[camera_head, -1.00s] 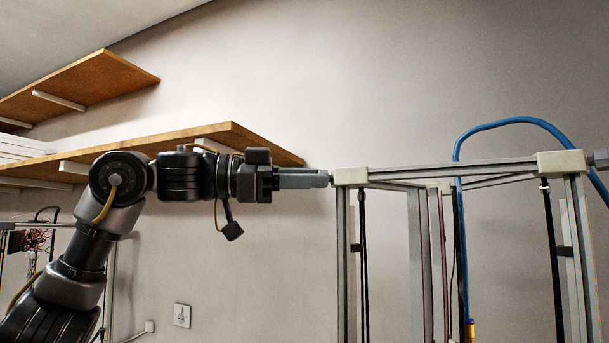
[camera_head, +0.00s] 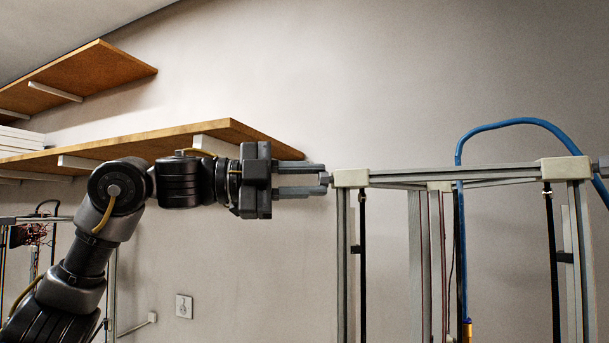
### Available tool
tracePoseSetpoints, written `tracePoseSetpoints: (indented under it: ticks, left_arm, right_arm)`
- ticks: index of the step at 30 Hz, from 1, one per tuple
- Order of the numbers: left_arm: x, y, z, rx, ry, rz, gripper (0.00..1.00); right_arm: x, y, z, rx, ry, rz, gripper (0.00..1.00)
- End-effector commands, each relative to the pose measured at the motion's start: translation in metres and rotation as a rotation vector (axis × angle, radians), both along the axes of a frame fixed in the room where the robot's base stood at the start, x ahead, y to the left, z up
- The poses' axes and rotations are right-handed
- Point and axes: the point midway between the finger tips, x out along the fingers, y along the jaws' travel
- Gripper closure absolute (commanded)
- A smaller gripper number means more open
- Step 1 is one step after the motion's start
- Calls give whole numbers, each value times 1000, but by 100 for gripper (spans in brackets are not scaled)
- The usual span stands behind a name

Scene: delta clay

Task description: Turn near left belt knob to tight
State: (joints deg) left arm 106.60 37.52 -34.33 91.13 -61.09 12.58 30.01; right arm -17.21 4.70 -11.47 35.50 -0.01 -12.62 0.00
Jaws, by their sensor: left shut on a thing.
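The near left belt knob (camera_head: 324,179) is a small dark piece at the left side of the pale left corner block (camera_head: 351,178) on top of the delta printer frame. My left gripper (camera_head: 322,180) comes in level from the left. Its two grey fingers lie one above the other, with their tips shut on the knob. The fingertips hide most of the knob, so its angle cannot be read. My right gripper is not in view.
A second corner block (camera_head: 565,170) with a dark knob (camera_head: 601,163) stands at the right. A blue tube (camera_head: 510,122) arches over the frame. A wooden shelf (camera_head: 150,148) runs behind my left arm. The wall above the gripper is bare.

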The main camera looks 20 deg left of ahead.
Motion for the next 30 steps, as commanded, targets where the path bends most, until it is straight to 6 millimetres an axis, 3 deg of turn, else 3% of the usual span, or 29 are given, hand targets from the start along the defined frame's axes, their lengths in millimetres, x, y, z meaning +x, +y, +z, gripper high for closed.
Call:
tracePoseSetpoints:
  ticks: [12,29,30]
  left_arm:
    - [1,0,2,72,-170,3,100]
    - [1,0,2,83,-195,3,100]
    - [1,0,2,83,-195,3,73]
  right_arm:
    - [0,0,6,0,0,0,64]
    - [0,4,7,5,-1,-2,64]
    - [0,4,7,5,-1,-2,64]
